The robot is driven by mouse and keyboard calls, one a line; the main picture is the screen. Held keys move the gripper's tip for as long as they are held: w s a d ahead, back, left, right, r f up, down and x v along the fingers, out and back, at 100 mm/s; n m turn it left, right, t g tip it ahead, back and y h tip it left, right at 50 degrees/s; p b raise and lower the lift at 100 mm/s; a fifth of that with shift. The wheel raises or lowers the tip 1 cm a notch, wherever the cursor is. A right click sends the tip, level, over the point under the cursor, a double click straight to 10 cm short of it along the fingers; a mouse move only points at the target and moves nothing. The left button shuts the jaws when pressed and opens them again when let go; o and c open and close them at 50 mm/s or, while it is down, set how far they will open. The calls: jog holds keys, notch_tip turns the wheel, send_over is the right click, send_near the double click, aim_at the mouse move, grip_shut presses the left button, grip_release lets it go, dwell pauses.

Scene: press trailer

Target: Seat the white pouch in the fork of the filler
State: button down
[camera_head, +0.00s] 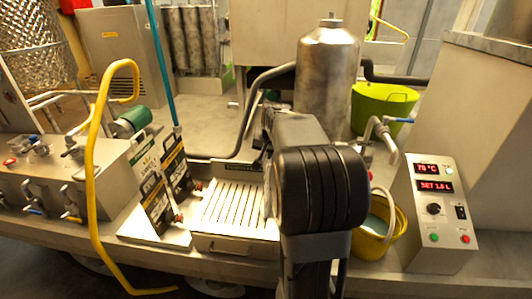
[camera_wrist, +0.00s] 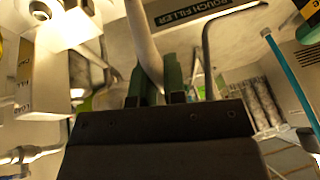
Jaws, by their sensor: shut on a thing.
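In the wrist view the two dark green fingers of my gripper (camera_wrist: 160,84) close on a pale, narrow, curved thing (camera_wrist: 148,45) seen nearly edge-on. It appears to be the white pouch. In the camera_head view my own black arm hides the gripper and most of what it holds. The filler has a slatted drip tray (camera_head: 235,207) just left of my arm, below a steel tank (camera_head: 327,85). A dark label reading pouch filler (camera_wrist: 205,12) shows at the top of the wrist view. The fork cannot be made out, so whether the pouch touches it cannot be told.
Pouches with black labels (camera_head: 153,205) stand on a rack left of the tray. A yellow hose (camera_head: 94,160) rises farther left. A yellow bucket (camera_head: 378,243) and a control box (camera_head: 441,215) stand right of my arm. A green tub (camera_head: 382,105) is behind.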

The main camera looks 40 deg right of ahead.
jog(key=shift+f+b, duration=0.45)
jog(key=shift+f, duration=0.15)
dwell(0.3)
jog(key=c, duration=1.1)
grip_release()
jog(key=shift+r, duration=0.1)
jog(key=v, duration=1.3)
jog(key=shift+s+r, duration=0.15)
jog(key=shift+r, duration=0.15)
jog(key=s+a+f+n, duration=0.3)
jog(key=s+a+f, duration=0.1)
jog(key=a, duration=0.3)
jog(key=s+a+f+n+y, duration=0.1)
jog(key=s+a+f+n, duration=0.2)
jog(key=a+f, duration=0.4)
jog(key=s+a+f+n+g, duration=0.1)
jog(key=s+a+f+n, duration=0.2)
jog(key=s+a+f, duration=0.2)
jog(key=shift+a+f+y, duration=0.3)
jog(key=shift+a+f, duration=0.2)
jog(key=shift+a, duration=0.95)
